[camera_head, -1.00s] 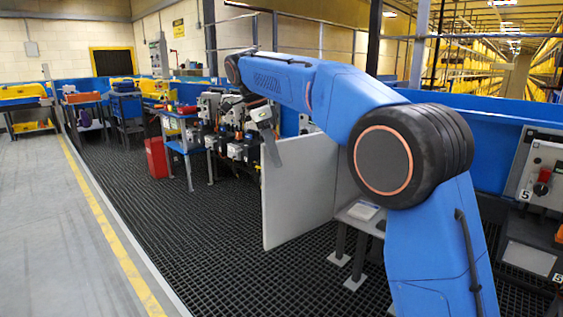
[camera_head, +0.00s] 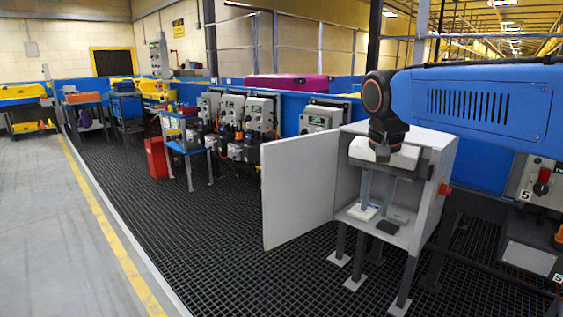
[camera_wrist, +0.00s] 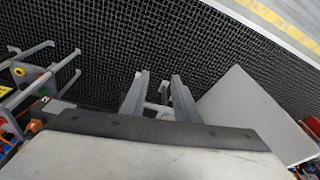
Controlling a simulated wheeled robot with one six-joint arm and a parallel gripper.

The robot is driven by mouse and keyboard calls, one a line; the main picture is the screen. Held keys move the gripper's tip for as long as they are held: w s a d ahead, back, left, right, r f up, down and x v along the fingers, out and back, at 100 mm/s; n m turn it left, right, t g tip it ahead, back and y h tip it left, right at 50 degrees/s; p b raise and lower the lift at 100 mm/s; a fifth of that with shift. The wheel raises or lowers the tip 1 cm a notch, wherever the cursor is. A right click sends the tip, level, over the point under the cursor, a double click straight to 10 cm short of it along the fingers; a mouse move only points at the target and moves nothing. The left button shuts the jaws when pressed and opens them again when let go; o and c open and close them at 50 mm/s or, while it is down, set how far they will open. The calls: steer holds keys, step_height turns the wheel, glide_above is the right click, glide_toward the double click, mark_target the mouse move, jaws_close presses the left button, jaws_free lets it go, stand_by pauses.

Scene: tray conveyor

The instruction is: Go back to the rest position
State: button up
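My gripper (camera_head: 378,192) points down at the open front of a grey cabinet (camera_head: 437,170) in the head view. Its two fingers stand apart with nothing visible between them. The wrist view also shows the fingers (camera_wrist: 158,88) spread over the dark grating. My blue arm reaches in from the right, above the cabinet. The cabinet door (camera_head: 300,186) stands wide open to the left. A small white item (camera_head: 363,211), a grey item (camera_head: 397,214) and a dark item (camera_head: 387,227) lie on the cabinet floor. The arm and gripper hide part of the cabinet.
Several grey control boxes (camera_head: 320,118) line the blue conveyor wall behind. A blue table (camera_head: 187,148) and a red bin (camera_head: 157,157) stand further left. A control panel (camera_head: 540,182) is at the right. The black grating (camera_head: 190,235) in front is clear.

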steer(key=s+d+f+n+t, duration=0.1)
steer(key=s+d+f+n, duration=0.2)
steer(key=s+f, duration=0.5)
steer(key=s+d+f+n+t, duration=0.1)
steer(key=s+d+f+n, duration=0.2)
steer(key=s+f, duration=0.6)
steer(key=shift+s+d+t+y, duration=0.3)
steer(key=shift+s+d+y, duration=0.1)
steer(key=shift+s+d, duration=0.65)
